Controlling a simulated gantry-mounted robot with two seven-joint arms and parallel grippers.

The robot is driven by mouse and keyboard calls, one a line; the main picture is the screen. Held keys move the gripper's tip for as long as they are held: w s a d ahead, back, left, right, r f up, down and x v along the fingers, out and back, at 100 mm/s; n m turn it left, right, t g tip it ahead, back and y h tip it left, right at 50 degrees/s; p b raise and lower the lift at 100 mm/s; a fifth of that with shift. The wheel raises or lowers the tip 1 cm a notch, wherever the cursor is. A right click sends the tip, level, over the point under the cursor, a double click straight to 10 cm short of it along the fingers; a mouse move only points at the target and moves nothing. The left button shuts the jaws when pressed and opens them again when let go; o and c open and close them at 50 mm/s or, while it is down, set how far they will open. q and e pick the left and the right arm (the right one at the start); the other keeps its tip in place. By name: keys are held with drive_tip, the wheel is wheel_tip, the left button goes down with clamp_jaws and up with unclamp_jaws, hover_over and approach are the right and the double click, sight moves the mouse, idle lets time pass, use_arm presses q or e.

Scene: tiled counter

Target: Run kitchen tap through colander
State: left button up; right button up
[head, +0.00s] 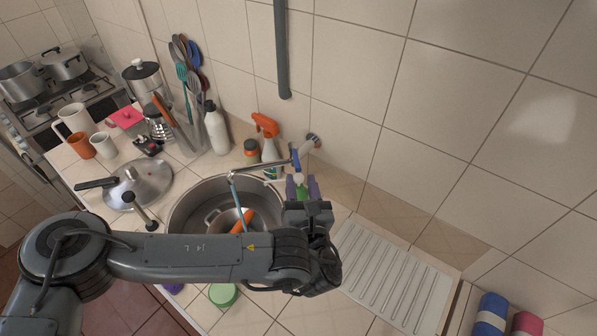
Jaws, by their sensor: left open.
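The kitchen tap (262,164) comes out of the tiled wall, and its spout reaches left over the sink (183,205). A blue handle (295,158) is at its wall end. A thin pale-blue stream (238,202), which looks like running water, drops from the spout end towards the colander (213,217). The metal colander sits in the sink with an orange item (243,221) in it; my left arm hides its near side. My left gripper (303,188) is open at the sink's right edge, below the tap handle. My right gripper is not in view.
An orange-topped spray bottle (268,140) and a jar (251,151) stand behind the sink. A lid (140,184) lies left, and a ribbed drainboard (395,275) right.

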use_arm(q)
drive_tip(key=shift+s+d, duration=0.15)
drive_tip(key=shift+s, duration=1.9)
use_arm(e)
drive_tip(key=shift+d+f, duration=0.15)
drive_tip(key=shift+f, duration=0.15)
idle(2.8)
